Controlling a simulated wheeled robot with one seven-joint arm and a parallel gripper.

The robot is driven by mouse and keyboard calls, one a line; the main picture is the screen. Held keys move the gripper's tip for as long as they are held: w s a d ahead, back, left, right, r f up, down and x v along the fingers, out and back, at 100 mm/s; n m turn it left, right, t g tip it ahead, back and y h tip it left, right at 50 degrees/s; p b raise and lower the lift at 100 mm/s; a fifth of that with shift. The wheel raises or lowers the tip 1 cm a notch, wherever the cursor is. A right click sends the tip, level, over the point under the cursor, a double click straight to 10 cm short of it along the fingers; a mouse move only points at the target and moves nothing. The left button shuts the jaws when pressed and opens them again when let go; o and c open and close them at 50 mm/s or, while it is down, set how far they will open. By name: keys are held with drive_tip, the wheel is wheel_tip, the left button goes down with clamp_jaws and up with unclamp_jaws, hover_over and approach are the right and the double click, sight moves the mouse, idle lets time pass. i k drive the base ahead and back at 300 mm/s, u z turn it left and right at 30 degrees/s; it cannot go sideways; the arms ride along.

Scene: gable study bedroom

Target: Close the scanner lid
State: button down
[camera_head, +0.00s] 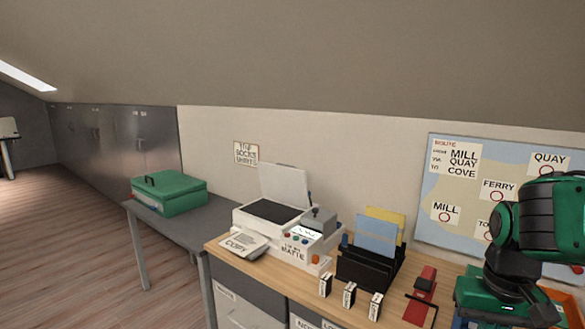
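The white scanner (256,231) stands near the left end of the wooden desk. Its lid (285,186) is raised, standing nearly upright at the back, and the dark glass bed is uncovered. A control panel with coloured buttons is on the scanner's right side. My green and black arm shows at the right edge of the view, well to the right of the scanner. My gripper cannot be made out in this view.
Papers marked COPY (241,245) lie by the scanner's front left. A black file holder (368,268) with blue and yellow folders stands to its right. Small labelled blocks (348,294) and a red stapler-like item (425,281) lie further right. A green case (169,193) sits on the grey table (190,228).

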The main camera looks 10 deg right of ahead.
sight(289, 185)
drive_tip(key=k, duration=1.15)
drive_tip(key=u, duration=0.7)
drive_tip(key=i, duration=1.85)
drive_tip(key=z, duration=0.6)
